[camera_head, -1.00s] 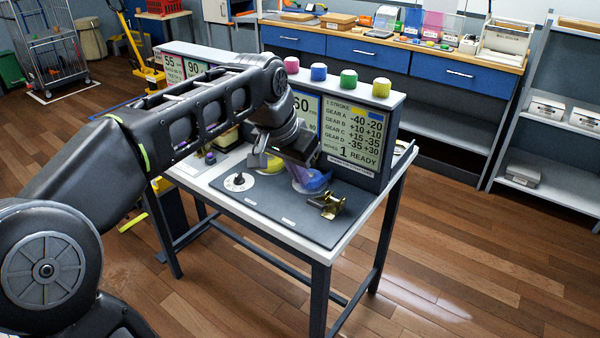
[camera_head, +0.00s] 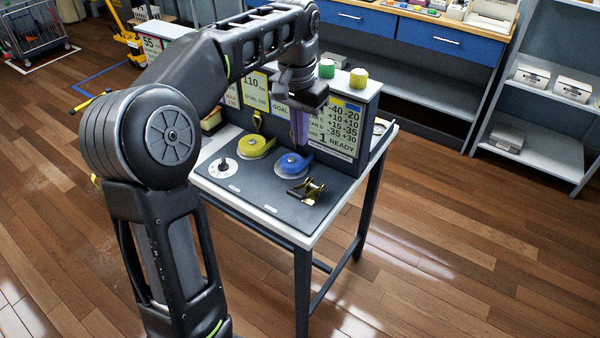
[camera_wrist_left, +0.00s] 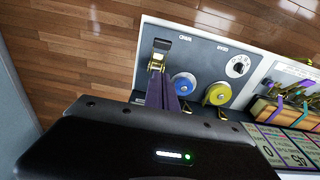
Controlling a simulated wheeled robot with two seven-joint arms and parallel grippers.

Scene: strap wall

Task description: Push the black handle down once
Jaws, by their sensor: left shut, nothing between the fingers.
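A small brass-coloured ratchet (camera_head: 306,190) with dark parts sits on the grey panel of the table, near its right end. I take its dark part to be the black handle, but it is too small to make out clearly. The ratchet also shows in the left wrist view (camera_wrist_left: 158,58), just beyond my fingertips. My left gripper (camera_head: 301,144) has purplish fingers pointing down, shut and empty. It is above and behind the ratchet, near the blue strap roll (camera_head: 293,162), and seems apart from both. My right gripper is not in view.
A yellow strap roll (camera_head: 256,146) and a white dial (camera_head: 223,167) lie to the left on the panel (camera_head: 256,192). An upright display board (camera_head: 335,135) with green and yellow knobs on top stands behind. Open floor lies to the right.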

